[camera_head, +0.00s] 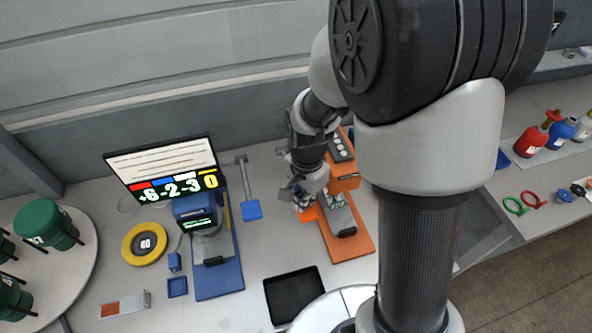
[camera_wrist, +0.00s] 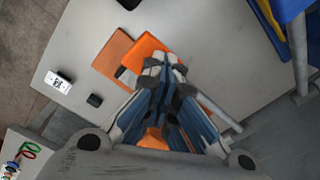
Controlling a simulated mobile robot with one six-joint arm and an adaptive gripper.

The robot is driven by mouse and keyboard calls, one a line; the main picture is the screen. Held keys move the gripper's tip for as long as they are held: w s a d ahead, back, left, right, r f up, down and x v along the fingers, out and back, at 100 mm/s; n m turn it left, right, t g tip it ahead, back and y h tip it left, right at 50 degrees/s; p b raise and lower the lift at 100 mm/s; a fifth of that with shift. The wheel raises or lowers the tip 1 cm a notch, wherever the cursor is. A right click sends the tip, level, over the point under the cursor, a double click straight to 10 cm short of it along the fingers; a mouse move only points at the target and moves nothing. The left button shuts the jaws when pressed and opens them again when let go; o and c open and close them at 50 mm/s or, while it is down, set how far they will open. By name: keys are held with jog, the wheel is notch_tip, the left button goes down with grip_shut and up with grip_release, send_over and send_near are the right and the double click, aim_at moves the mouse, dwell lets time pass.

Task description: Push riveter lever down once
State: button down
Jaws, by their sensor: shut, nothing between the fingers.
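An orange bench machine (camera_head: 358,245), which I take to be the riveter, stands right of the table's middle with a grey bed on its orange base. An orange paddle (camera_head: 307,214), which looks like its lever end, lies at its left side and also shows in the wrist view (camera_wrist: 142,50). My gripper (camera_head: 301,204) is shut and empty, pointing down at the paddle. In the wrist view its fingertips (camera_wrist: 165,63) overlap the paddle and hide part of it. I cannot tell if they touch it. My arm hides part of the machine.
A blue machine (camera_head: 226,272) with a blue-ended lever (camera_head: 252,210) stands left of the orange one. A black tray (camera_head: 294,296) lies in front. A display (camera_head: 165,170) and a yellow ring (camera_head: 131,253) are at left. Bottles stand on the right-hand table.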

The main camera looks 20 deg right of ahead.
notch_tip(320, 180, up, 10)
jog(key=p, duration=0.7)
jog(key=shift+f, duration=0.2)
